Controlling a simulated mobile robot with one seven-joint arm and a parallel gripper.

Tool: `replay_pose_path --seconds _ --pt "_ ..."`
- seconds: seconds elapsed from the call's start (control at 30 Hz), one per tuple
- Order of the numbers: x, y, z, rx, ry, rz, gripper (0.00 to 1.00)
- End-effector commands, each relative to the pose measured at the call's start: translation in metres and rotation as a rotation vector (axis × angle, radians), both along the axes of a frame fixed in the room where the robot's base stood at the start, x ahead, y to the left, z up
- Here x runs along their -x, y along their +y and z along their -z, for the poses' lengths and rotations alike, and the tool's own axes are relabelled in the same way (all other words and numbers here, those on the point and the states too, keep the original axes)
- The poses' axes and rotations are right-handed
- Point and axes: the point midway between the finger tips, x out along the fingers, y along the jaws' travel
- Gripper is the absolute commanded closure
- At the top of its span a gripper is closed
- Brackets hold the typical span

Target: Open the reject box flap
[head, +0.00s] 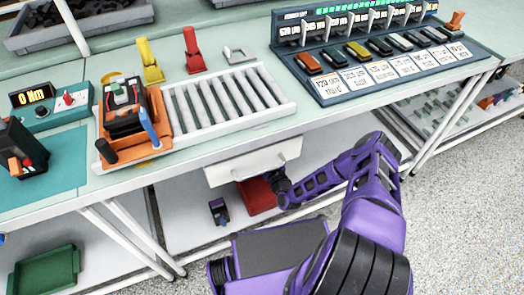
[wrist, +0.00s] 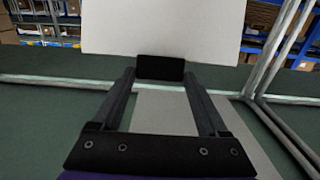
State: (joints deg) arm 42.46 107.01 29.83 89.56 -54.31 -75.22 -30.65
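A white panel (head: 253,161) with a small grey piece on its front hangs under the bench edge. A red box (head: 257,194) shows below it. I cannot tell for certain which part is the reject box flap. In the wrist view a pale panel (wrist: 165,27) fills the top, with a black block (wrist: 160,67) at its lower edge. My gripper (wrist: 160,76) has its fingers apart, with the block between or just beyond their tips; contact is unclear. In the head view my gripper (head: 279,184) is at the red box's right side, its fingers mostly hidden.
Above, the bench holds a roller conveyor (head: 228,98), an orange fixture (head: 128,125) and a breaker rack (head: 375,50). A small dark object (head: 219,211) lies left of the red box on the lower shelf. White bench legs (head: 455,115) stand to the right.

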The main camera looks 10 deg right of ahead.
Motion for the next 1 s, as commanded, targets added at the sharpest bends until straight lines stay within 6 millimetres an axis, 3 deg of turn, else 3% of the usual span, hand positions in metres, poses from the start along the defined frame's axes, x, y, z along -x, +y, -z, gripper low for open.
replay_pose_path --seconds 0.07,0.4,0.63,0.83,1.0 --pt "0.0 0.0 0.0 0.0 0.0 0.0 0.4" --pt "0.0 0.0 0.0 0.0 0.0 -0.001 1.0" --pt "-0.002 0.001 -0.003 0.003 0.008 -0.002 1.0" --pt "-0.022 0.004 -0.013 0.023 0.093 -0.002 1.0" --pt "-0.027 0.005 -0.012 0.026 0.126 0.0 1.0"
